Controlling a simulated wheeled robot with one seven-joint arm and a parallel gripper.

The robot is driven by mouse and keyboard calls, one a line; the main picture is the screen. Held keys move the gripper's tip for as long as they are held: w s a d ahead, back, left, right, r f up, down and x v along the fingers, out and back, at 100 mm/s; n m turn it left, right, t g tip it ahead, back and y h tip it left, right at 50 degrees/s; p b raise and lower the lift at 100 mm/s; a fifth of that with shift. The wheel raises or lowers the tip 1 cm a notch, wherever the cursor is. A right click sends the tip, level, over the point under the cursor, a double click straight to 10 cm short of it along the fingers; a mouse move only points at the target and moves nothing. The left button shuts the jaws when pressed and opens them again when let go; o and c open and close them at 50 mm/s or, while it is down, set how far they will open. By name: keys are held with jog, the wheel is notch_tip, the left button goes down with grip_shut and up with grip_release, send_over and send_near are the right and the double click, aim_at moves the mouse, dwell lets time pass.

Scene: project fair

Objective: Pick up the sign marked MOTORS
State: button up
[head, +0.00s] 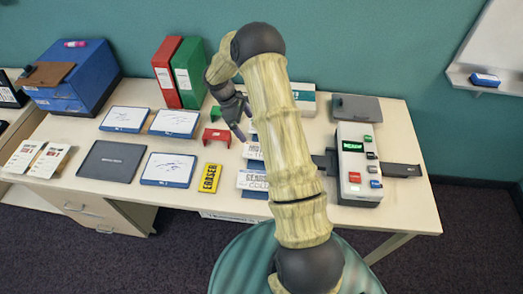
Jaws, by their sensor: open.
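Several small white signs with dark lettering lie on the table just left of my arm and partly behind it. The upper white sign (252,151) shows only the start of its word, and I cannot tell whether it reads MOTORS. A lower sign (253,180) has dark lettering, also cut off by my arm. My gripper (245,124) is open and empty, pointing down above the table behind these signs, near a red bracket-shaped piece (217,136). The arm hides part of this area.
A yellow ERASER box (209,178) lies left of the signs. Blue-edged boards (168,169) and a dark grey panel (111,161) lie further left. Red (167,72) and green (188,72) binders stand behind. A white device with buttons (356,165) stands right of my arm.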

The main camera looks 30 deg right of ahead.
jog(key=p, duration=0.2)
send_over(255, 150)
jog(key=f, duration=0.7)
jog(key=shift+w+a+f, duration=0.15)
jog(key=shift+w+f, duration=0.05)
jog(key=shift+w, duration=0.05)
jog(key=shift+s+d+f+p, duration=0.2)
jog(key=shift+f+p, duration=0.2)
jog(key=shift+f, duration=0.05)
jog(key=shift+p+x, duration=0.8)
jog(key=shift+x, duration=1.25)
jog(key=shift+a, duration=0.1)
jog(key=c, duration=1.1)
